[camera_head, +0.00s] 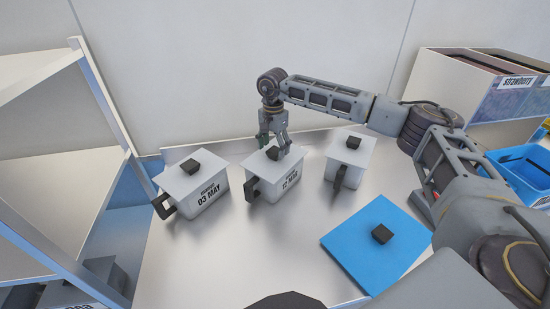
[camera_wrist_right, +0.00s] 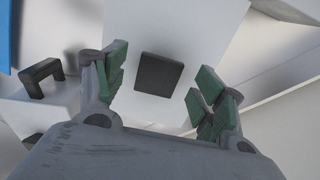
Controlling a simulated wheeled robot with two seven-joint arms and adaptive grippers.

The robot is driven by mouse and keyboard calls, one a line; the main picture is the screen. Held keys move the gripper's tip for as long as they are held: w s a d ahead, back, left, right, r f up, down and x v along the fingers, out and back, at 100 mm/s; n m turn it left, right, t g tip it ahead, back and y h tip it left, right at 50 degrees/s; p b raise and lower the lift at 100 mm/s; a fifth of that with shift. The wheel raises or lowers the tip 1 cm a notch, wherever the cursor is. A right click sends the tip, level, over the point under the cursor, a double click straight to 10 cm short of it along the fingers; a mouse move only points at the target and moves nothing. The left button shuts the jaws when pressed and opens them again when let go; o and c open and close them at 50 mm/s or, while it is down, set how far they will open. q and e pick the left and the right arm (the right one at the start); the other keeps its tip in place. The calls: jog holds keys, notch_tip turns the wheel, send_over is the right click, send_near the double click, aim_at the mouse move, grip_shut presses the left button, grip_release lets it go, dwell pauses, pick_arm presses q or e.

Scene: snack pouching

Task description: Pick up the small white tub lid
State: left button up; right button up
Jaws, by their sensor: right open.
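Three white tubs with flat white lids and black square knobs stand in a row on the metal table. The middle tub (camera_head: 272,188) is labelled "12 MAR" and its white lid (camera_head: 262,164) sits on top. My right gripper (camera_head: 275,146) is above this lid, near its knob (camera_head: 272,153). In the right wrist view, the open green-padded fingers (camera_wrist_right: 155,82) are on either side of the black knob (camera_wrist_right: 158,75), with gaps between them and it. The white lid (camera_wrist_right: 190,40) spreads out beneath. My left gripper is not in view.
The "03 MAY" tub (camera_head: 208,201) stands left, another tub (camera_head: 348,172) right. A blue square (camera_head: 350,252) with a black knob on it lies at the front right. A shelf (camera_head: 100,90) is at the left; a "strawberry" box (camera_head: 515,105) and blue crate (camera_head: 510,155) are at the right.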

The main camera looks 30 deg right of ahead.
aim_at(273, 152)
jog(key=shift+f, duration=1.4)
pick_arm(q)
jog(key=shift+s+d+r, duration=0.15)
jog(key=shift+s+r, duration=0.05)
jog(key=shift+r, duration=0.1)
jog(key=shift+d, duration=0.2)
pick_arm(e)
jog(key=c, duration=1.2)
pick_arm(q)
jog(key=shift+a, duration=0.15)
pick_arm(e)
jog(key=shift+o, duration=0.2)
jog(key=shift+r, duration=0.1)
notch_tip(273, 152, up, 9)
jog(key=shift+f+b, duration=0.2)
jog(key=shift+b, duration=0.3)
jog(key=shift+r, duration=0.6)
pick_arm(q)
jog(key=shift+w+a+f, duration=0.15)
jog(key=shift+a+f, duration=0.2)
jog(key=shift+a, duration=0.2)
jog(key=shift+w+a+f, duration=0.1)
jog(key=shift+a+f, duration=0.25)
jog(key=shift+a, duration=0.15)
